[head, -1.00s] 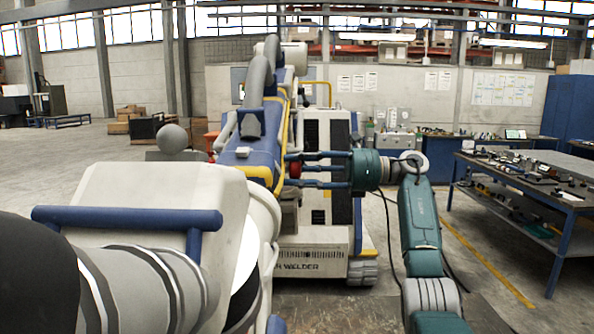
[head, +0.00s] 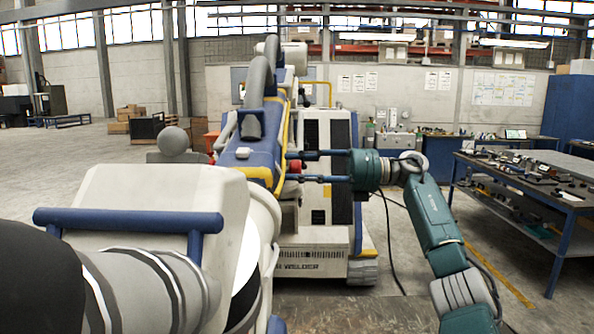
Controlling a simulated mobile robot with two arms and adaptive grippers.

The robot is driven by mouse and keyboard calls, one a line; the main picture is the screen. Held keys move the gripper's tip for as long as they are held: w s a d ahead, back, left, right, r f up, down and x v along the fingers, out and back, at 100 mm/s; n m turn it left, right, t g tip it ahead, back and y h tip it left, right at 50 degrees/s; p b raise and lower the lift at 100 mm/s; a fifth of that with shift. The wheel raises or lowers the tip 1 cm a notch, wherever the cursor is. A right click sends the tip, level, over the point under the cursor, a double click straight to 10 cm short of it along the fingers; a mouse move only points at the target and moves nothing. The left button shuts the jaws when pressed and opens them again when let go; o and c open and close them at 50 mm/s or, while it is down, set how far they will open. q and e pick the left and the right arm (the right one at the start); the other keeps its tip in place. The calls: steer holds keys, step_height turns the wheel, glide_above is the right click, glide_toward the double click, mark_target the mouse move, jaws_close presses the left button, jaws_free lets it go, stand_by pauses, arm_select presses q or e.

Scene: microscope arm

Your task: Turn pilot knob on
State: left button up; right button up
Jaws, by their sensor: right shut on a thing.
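The pilot knob seems to be the red round knob (head: 294,167) on the right side of the blue, white and yellow microscope arm (head: 247,158). My right gripper (head: 292,167) reaches in from the right, with one long blue finger above the knob and one below it. The knob's marks and exact angle are too small to tell. My left gripper is not in view.
The machine's white head with a blue handle bar (head: 128,219) fills the lower left. A white welder cabinet (head: 312,262) stands behind the knob. A workbench (head: 530,181) with tools is at the right. Open floor lies between the cabinet and the bench.

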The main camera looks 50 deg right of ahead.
steer(key=m, duration=0.5)
steer(key=shift+m+p, duration=0.3)
steer(key=shift+p, duration=0.1)
steer(key=m+p, duration=0.1)
steer(key=m, duration=0.3)
steer(key=shift+m, duration=0.4)
steer(key=o, duration=1.1)
steer(key=shift+o, duration=0.2)
steer(key=shift+d, duration=0.1)
steer(key=v, duration=1.2)
steer(key=shift+r, duration=0.1)
